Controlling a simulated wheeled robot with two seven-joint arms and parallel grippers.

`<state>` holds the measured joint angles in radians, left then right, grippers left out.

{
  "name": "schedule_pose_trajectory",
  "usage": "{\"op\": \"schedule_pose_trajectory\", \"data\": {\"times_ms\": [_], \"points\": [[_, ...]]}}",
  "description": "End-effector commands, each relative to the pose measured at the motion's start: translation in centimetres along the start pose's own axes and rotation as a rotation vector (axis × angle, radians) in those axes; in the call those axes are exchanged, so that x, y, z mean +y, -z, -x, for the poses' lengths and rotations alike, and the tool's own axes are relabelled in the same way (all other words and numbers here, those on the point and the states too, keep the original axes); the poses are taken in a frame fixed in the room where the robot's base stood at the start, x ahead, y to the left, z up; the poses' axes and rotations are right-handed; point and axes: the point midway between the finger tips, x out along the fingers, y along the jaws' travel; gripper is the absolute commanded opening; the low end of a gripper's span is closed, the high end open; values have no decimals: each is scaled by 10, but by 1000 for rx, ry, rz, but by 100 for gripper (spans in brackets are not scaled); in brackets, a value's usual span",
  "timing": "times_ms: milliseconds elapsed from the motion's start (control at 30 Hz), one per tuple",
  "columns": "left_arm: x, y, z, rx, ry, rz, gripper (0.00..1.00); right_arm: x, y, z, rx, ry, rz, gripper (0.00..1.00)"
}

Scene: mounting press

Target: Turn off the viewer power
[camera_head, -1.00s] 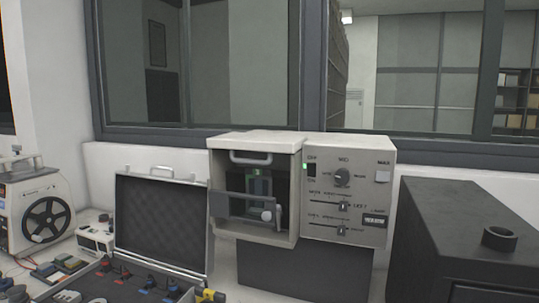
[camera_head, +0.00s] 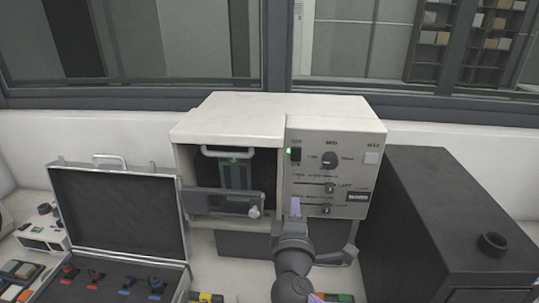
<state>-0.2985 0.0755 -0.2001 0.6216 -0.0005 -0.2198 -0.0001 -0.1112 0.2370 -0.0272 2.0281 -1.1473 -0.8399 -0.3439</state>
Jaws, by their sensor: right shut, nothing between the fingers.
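The viewer (camera_head: 240,118) is a beige box with an open-fronted bay at left and a control panel at right. Its dark power rocker switch (camera_head: 295,155) is at the panel's upper left, with a green light (camera_head: 288,151) lit beside it. My right gripper (camera_head: 295,207) is shut and empty, its pale purple fingertips pointing up in front of the panel's lower left, below the switch. It appears apart from the switch; whether it touches the panel I cannot tell.
The panel also has a round knob (camera_head: 330,160), sliders (camera_head: 329,188) and a pale button (camera_head: 371,158). An open case (camera_head: 117,215) with small tools stands at left. A large dark box (camera_head: 440,220) stands close at right. Windows are behind.

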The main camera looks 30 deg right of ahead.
Motion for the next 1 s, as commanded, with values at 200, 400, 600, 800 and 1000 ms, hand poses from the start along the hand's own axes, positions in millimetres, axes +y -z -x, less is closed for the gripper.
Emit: {"op": "schedule_pose_trajectory", "data": {"times_ms": [200,400,600,800,1000], "points": [[-2,-1,2,-2,3,-1,59,13,-2,-1,-9,-39,17,0],[-2,-2,2,-5,3,-1,59,13,-1,-3,-8,-38,16,0],[-3,-2,10,-5,4,-2,59,17,-2,-32,-10,-39,17,0],[-3,-1,16,-5,5,-2,59,17,-2,-76,-11,-38,17,0],[-3,-1,18,-4,5,-1,59,18,-2,-116,-10,-37,15,0]]}}
